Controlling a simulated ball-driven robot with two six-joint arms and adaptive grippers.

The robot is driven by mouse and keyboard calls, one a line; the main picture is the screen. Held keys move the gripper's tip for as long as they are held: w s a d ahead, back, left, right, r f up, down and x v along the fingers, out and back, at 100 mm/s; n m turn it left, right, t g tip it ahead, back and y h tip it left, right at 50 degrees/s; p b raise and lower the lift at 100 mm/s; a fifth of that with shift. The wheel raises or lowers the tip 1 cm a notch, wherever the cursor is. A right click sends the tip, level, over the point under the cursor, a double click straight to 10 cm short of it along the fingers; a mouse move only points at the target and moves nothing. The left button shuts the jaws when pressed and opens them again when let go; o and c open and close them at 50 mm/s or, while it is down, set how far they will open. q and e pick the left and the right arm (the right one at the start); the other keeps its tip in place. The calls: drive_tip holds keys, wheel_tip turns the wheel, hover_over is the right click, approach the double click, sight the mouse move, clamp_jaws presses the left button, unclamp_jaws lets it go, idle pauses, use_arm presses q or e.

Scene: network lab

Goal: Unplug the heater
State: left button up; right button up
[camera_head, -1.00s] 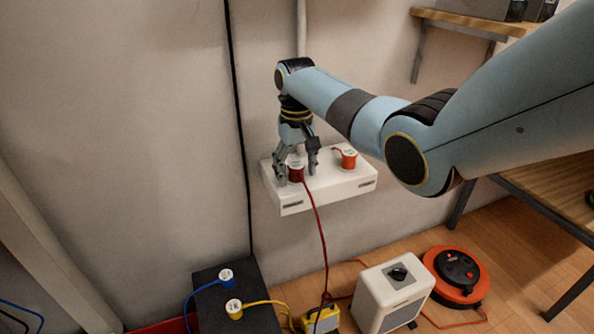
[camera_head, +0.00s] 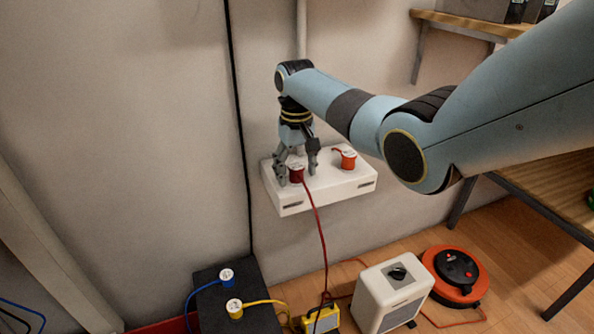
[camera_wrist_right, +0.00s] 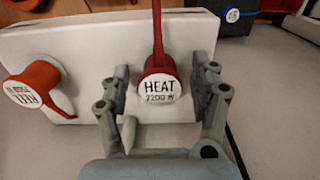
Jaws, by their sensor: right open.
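The heater plug is a dark red plug (camera_head: 296,174) with a white cap, standing in the white wall socket box (camera_head: 335,190). In the right wrist view the plug (camera_wrist_right: 158,86) is labelled "HEAT 2200 W", and its red cord runs away from it. My right gripper (camera_head: 297,178) is open over the box, and in the wrist view its fingers (camera_wrist_right: 160,88) stand on either side of the plug with gaps. The white heater (camera_head: 388,297) with a black knob stands on the floor. My left gripper is not in view.
An orange-red plug (camera_head: 348,159), labelled "REEL" in the wrist view, sits in the same box to the right. A blue-corded plug (camera_head: 227,276) and a yellow-corded plug (camera_head: 235,308) are on a dark box. An orange cable reel (camera_head: 455,275) is on the floor.

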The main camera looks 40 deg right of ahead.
sight(296, 165)
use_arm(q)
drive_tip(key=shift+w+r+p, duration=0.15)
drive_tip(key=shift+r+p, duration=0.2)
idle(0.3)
